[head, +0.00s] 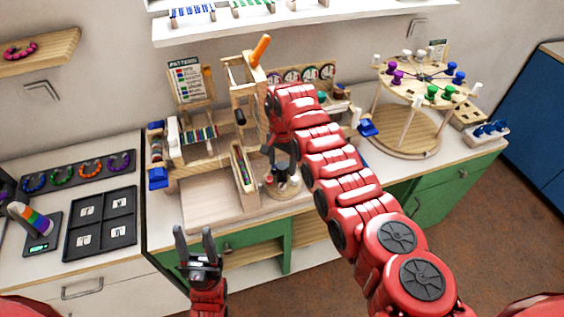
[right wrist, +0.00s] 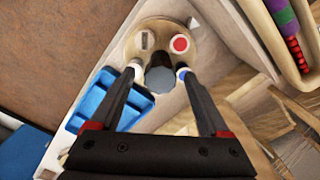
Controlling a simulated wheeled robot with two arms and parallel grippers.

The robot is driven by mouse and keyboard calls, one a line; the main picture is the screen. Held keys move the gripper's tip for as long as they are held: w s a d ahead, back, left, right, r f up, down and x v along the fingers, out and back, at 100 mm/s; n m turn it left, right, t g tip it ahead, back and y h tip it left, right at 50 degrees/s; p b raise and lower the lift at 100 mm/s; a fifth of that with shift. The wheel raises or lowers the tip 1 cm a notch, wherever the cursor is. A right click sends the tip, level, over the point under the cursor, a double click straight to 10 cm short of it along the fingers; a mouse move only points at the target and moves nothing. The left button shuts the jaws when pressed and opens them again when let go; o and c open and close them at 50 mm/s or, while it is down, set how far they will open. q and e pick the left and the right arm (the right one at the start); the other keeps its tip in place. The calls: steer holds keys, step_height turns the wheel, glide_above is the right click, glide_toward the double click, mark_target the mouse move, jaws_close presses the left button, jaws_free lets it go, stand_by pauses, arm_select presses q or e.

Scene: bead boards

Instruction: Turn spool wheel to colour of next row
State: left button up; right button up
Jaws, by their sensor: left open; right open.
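A round wooden wheel (head: 425,76) on posts at the right carries purple, blue, green and white spool-like pieces near its rim. A pattern card (head: 187,80) with coloured rows stands at the back left; its rows are too small to read surely. My right gripper (head: 281,170) is open over a small round wooden base (head: 283,192). In the right wrist view this base (right wrist: 143,38) bears a red disc (right wrist: 180,44), and a grey-blue round knob (right wrist: 160,79) sits between my open fingers (right wrist: 160,75); contact is unclear. My left gripper (head: 195,240) is open and empty at front left.
A blue tray (right wrist: 100,100) lies beside the round base. A black sectioned tray (head: 101,222) and a scale (head: 41,232) are at the left. A white shelf (head: 240,28) hangs above.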

jaws_close()
steer(key=shift+f+n+b, duration=0.15)
steer(key=shift+n+b, duration=1.05)
steer(key=shift+b, duration=0.15)
steer(key=n+b, duration=0.7)
steer(key=n, duration=0.1)
steer(key=shift+n+b, duration=0.35)
steer(key=shift+n, duration=0.05)
steer(key=shift+r+n+b, duration=0.2)
steer(key=shift+n+b, duration=0.5)
steer(key=shift+n, duration=0.7)
jaws_free()
